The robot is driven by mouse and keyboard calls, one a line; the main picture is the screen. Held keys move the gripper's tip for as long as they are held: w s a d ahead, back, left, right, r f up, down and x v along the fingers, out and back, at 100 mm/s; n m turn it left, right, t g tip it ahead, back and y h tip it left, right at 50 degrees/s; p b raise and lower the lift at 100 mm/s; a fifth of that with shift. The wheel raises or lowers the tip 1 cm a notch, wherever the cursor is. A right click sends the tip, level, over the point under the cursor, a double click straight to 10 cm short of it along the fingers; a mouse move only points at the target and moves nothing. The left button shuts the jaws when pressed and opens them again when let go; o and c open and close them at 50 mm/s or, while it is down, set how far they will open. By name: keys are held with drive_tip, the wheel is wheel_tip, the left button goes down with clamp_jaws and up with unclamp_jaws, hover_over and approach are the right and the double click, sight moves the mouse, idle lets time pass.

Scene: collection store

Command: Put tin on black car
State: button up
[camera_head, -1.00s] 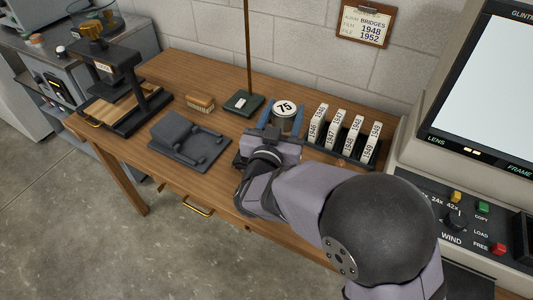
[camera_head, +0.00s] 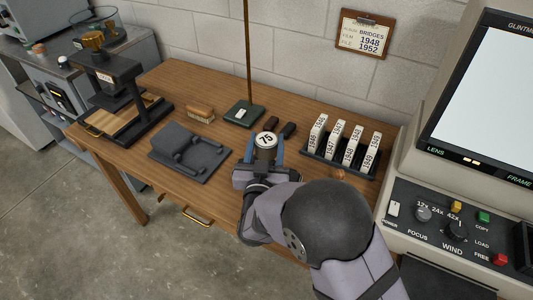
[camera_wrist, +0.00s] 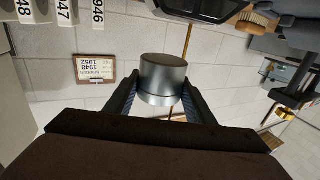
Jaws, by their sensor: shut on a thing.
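The tin (camera_head: 265,142) is a short silvery cylinder with a white lid marked 75. My gripper (camera_head: 264,153) is shut on the tin's sides, with blue fingers around it. In the wrist view the tin (camera_wrist: 163,80) sits between the two fingers, upside down in the picture. The tin's height over the table is hard to judge. A dark grey piece (camera_head: 189,150), with a raised back and rounded parts on a flat base, lies left of my gripper, apart from it. I cannot tell whether this is the black car; nothing else is clearly a car.
Two small dark items (camera_head: 286,131) lie just behind the tin. A rack of year-marked boxes (camera_head: 347,145) stands to the right, and a green base with a tall rod (camera_head: 242,114) behind. A brush (camera_head: 200,112) and a press (camera_head: 118,95) stand left. Bare wood (camera_head: 165,195) shows along the front.

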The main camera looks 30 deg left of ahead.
sight(266, 155)
drive_tip(key=shift+f, duration=2.1)
drive_tip(key=shift+f, duration=0.1)
drive_tip(key=shift+f, duration=0.15)
drive_tip(key=o, duration=1.1)
drive_tip(key=shift+r, duration=0.3)
drive_tip(key=shift+s+d+f, duration=0.1)
drive_tip(key=shift+s, duration=0.2)
drive_tip(key=b+v, duration=0.1)
drive_tip(key=v, duration=1)
drive_tip(key=shift+s+d, duration=0.15)
drive_tip(key=shift+s, duration=0.05)
